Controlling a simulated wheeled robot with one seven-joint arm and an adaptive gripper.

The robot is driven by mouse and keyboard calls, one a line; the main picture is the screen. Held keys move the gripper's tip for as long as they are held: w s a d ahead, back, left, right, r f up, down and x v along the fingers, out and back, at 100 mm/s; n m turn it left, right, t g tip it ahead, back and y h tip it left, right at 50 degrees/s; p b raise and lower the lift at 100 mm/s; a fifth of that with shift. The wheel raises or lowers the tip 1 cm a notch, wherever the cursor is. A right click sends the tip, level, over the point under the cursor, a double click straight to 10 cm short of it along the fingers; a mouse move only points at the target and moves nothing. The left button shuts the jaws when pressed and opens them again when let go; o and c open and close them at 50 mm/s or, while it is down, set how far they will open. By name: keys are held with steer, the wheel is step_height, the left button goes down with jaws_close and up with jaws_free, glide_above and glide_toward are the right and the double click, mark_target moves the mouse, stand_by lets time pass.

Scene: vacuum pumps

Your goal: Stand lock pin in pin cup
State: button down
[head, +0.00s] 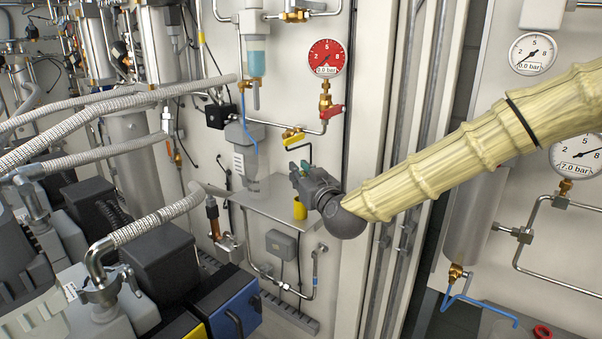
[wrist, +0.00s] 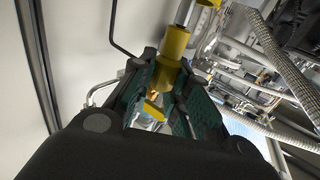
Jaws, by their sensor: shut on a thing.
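My gripper (head: 305,174) is at the end of my sleeved arm, over the small grey shelf on the panel. In the wrist view its two green-padded fingers (wrist: 168,80) are shut on a stepped yellow cylinder (wrist: 173,43), seemingly the lock pin. Part of it is hidden between the pads. In the head view a short yellow cylinder (head: 300,209) shows just below the gripper, at the shelf. It looks like the pin cup, but I cannot tell whether it touches the pin or where the pin's lower end is.
A yellow-handled valve (head: 293,138) and a thin black bent pipe sit just above the gripper. Braided hoses (head: 120,105) run at the left. A red gauge (head: 326,58) is higher up.

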steer(key=shift+f+b, duration=1.25)
steer(key=shift+f, duration=0.6)
steer(key=shift+f, duration=0.3)
steer(key=c, duration=1.3)
jaws_free()
steer(key=v, duration=1.2)
steer(key=shift+d+r, duration=0.15)
